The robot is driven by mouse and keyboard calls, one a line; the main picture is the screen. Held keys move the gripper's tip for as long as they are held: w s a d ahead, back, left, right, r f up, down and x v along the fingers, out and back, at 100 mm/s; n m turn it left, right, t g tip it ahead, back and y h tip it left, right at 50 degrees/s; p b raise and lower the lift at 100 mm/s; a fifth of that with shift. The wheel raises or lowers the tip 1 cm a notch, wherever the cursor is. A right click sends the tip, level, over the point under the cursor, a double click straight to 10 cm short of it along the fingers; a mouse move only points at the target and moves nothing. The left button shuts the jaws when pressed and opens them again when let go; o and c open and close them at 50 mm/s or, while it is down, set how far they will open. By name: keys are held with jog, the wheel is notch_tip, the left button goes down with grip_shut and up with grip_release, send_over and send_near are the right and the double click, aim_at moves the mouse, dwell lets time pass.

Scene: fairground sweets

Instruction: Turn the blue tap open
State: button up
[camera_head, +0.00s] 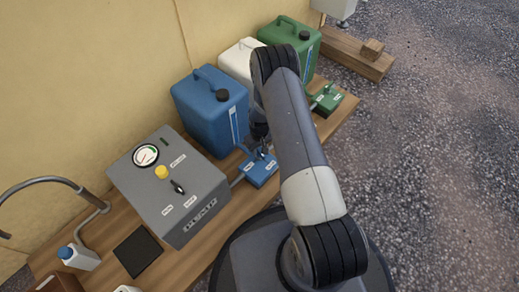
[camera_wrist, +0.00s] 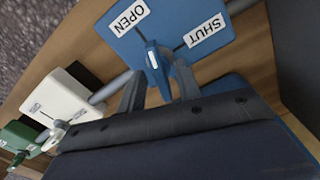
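The blue tap block (camera_wrist: 165,25) has OPEN and SHUT labels, each with a dark line. Its blue lever (camera_wrist: 153,58) has a white stripe and stands between the two fingers of my gripper (camera_wrist: 160,82). The fingers are apart, one on each side of the lever, with visible gaps, so my gripper looks open. I cannot tell exactly which mark the lever points to. In the head view the blue tap block (camera_head: 262,174) sits on the wooden bench in front of the blue canister (camera_head: 208,112); my arm partly hides the fingers and lever there.
A grey box (camera_head: 168,190) with a gauge and yellow knob stands left of the tap. A white canister (camera_head: 236,60) and a green canister (camera_head: 291,36) stand farther along. The white tap (camera_wrist: 60,108) and green tap (camera_wrist: 18,140) are nearby. The canvas wall is behind.

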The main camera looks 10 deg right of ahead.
grip_shut()
dwell(0.3)
jog(key=shift+f+n+b, duration=0.1)
jog(key=shift+n+b, duration=0.45)
jog(key=shift+n, duration=0.15)
jog(key=shift+n+b, duration=0.5)
jog(key=shift+n, duration=0.8)
grip_release()
